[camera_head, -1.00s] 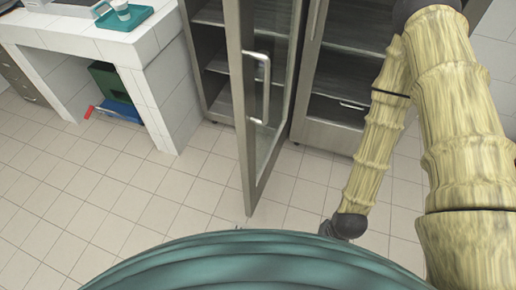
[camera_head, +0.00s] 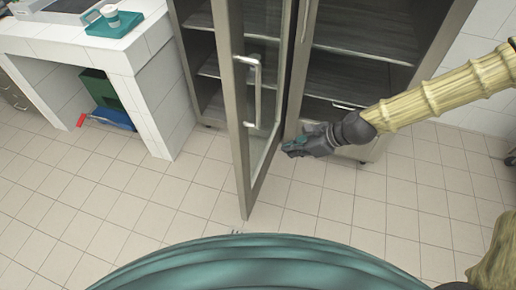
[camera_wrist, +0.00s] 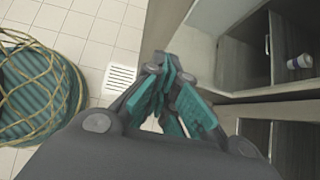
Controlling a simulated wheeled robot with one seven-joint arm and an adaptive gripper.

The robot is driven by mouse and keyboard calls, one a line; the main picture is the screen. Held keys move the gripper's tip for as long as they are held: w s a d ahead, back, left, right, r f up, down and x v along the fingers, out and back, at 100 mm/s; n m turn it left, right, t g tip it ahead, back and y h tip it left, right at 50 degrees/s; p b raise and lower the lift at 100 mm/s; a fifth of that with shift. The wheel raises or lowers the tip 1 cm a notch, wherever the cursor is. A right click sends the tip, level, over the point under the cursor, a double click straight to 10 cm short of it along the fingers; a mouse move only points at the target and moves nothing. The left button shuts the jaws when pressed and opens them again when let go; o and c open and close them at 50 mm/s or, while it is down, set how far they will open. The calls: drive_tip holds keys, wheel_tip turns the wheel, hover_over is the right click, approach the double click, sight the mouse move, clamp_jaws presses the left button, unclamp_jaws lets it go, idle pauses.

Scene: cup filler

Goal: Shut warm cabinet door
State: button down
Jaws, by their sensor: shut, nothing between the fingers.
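The cabinet door (camera_head: 238,140) is a tall glass panel in a grey metal frame. It stands swung open toward me in the head view, with an upright bar handle (camera_head: 257,92) near its front edge. Behind it the cabinet's dark shelves (camera_head: 355,65) are exposed. My gripper (camera_head: 287,146) is just right of the door's lower part, pointing left; I cannot tell whether it touches the door. In the wrist view its teal-padded fingers (camera_wrist: 172,80) are shut and empty, beside grey cabinet panels.
A white cup (camera_wrist: 300,62) is inside a cabinet in the wrist view. At left, a tiled white counter (camera_head: 130,50) carries a teal tray (camera_head: 115,22) with a cup. Green and blue boxes (camera_head: 112,118) sit beneath it. The tiled floor in front is clear, with a drain grate (camera_wrist: 120,77).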

drive_tip(key=r, duration=0.1)
drive_tip(key=p, duration=0.1)
approach(247, 152)
wheel_tip(247, 152, down, 4)
drive_tip(key=shift+w+a+f+p, duration=0.1)
drive_tip(key=shift+w+a+p, duration=0.2)
drive_tip(key=shift+a, duration=0.35)
drive_tip(key=shift+w+a+p, duration=0.1)
drive_tip(key=shift+w+a, duration=0.3)
drive_tip(key=shift+a, duration=0.3)
drive_tip(key=shift+a, duration=0.15)
